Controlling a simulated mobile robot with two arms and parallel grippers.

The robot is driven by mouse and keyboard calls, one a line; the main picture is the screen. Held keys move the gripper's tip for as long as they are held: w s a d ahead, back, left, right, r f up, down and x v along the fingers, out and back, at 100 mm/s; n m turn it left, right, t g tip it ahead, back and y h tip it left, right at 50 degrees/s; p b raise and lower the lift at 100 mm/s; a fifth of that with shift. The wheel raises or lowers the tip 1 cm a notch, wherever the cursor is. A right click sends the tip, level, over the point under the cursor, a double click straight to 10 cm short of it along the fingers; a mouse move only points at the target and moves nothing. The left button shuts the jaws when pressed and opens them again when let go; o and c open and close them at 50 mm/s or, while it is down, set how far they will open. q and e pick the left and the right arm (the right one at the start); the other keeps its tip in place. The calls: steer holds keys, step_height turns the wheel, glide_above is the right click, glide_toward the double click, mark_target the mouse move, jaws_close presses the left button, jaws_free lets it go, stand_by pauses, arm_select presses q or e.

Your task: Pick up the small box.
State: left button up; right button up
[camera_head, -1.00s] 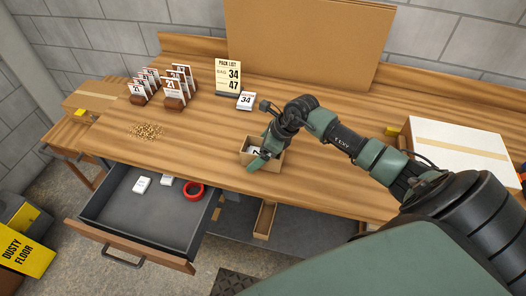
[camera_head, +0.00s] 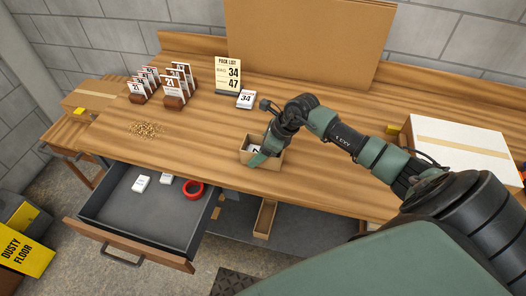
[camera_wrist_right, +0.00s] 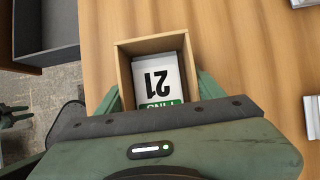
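The small box (camera_head: 276,158) is an open cardboard box on the workbench near its front edge. My right gripper (camera_head: 262,157) is low at the box, with one finger along each side wall in the right wrist view (camera_wrist_right: 158,88). I see no gap between fingers and walls. The gripper body hides the near end of the box. My left gripper is not seen in the head view.
An open drawer (camera_head: 135,212) with white card packs and a red tape roll (camera_head: 193,190) juts out at the left. Behind are a pack list sign (camera_head: 228,74), a card pack marked 34 (camera_head: 246,99) and card racks (camera_head: 174,100). A white-topped carton (camera_head: 460,150) stands right.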

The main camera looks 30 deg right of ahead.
steer(key=c, duration=0.7)
